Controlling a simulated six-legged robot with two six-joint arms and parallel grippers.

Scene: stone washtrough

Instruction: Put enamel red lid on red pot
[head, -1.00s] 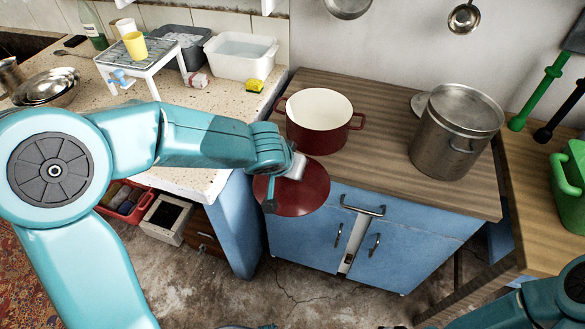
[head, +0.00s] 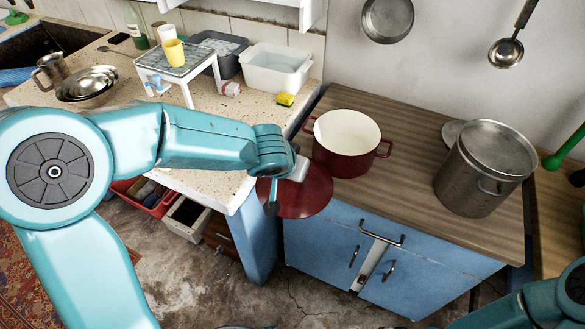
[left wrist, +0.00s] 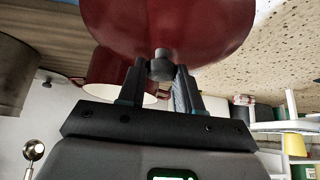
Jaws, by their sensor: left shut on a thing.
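The enamel red lid (head: 300,200) is a dark red disc in the head view, in front of and left of the pot, overlapping the near left edge of the wooden counter. My left gripper (head: 289,172) is shut on its knob. In the left wrist view the lid (left wrist: 170,25) fills the top, its knob (left wrist: 160,68) between the two fingers (left wrist: 160,85). The red pot (head: 343,160), cream inside and with side handles, stands uncovered on the counter. It shows partly behind the fingers in the left wrist view (left wrist: 105,68). My right gripper is outside the views.
A steel pot (head: 475,175) stands right on the wooden counter (head: 400,190). The speckled counter (head: 215,185) at left holds a white rack (head: 150,68), a white basin (head: 275,75) and a yellow-green sponge (head: 286,99). Pans hang on the wall. Counter between both pots is clear.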

